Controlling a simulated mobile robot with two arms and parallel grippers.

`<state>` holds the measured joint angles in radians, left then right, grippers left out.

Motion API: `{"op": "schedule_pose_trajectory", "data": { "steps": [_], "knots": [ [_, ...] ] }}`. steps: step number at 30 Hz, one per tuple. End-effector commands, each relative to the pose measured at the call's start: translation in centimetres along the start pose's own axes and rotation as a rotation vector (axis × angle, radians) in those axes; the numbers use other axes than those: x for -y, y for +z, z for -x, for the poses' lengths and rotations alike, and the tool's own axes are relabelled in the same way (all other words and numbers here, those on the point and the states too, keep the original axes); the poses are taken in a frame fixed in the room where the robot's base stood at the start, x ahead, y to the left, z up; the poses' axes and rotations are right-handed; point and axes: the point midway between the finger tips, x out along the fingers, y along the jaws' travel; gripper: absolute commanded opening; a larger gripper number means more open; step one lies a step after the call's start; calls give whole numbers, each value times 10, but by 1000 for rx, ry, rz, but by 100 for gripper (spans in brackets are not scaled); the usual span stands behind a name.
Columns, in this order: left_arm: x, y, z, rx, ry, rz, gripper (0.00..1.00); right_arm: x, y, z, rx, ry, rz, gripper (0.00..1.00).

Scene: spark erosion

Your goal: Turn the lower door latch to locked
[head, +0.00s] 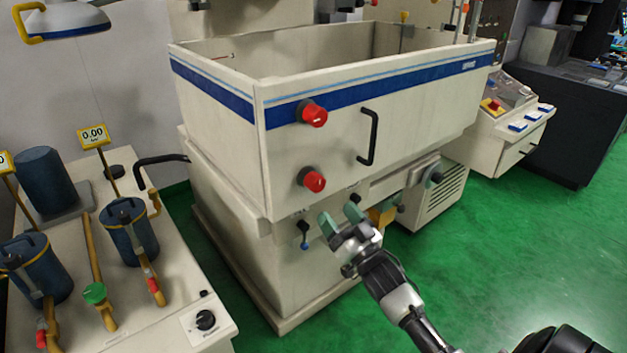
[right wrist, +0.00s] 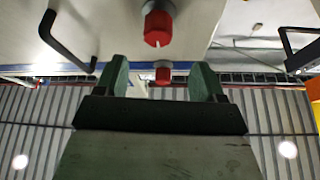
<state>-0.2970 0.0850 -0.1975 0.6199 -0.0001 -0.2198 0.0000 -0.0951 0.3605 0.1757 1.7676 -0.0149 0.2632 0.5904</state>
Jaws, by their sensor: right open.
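The lower door latch (head: 312,180) is a red knob on a dark base, low on the front of the cream tank door (head: 340,145). The matching upper latch (head: 313,113) sits above it. A small pale mark shows on each knob; I cannot tell their exact angle. My right gripper (head: 340,217) is open and empty, below and slightly right of the lower latch, apart from it. In the right wrist view the lower latch (right wrist: 158,25) is nearer, beyond the open fingers (right wrist: 161,70), with the upper latch (right wrist: 162,73) farther between them. My left gripper is out of view.
A black door handle (head: 371,137) stands out right of the latches. A small blue-tipped lever (head: 304,236) is left of my right gripper. A bench with blue cylinders (head: 129,229) stands at left. Green floor (head: 470,260) is clear at right.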

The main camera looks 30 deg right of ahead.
Motion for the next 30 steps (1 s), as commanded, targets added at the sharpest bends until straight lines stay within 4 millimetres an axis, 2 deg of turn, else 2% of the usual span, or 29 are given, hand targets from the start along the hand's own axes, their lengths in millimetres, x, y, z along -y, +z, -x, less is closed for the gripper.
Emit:
{"op": "schedule_pose_trajectory", "data": {
  "steps": [7,15,21,29,30],
  "knots": [
    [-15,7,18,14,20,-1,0,0,-3,-46,1,1,0,70],
    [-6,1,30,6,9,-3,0,0,0,-89,3,3,1,70],
    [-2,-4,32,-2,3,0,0,0,2,-100,6,2,1,70],
    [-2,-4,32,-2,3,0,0,0,2,-100,6,2,1,70],
    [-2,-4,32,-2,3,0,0,0,2,-100,6,2,1,63]
  ]
}}
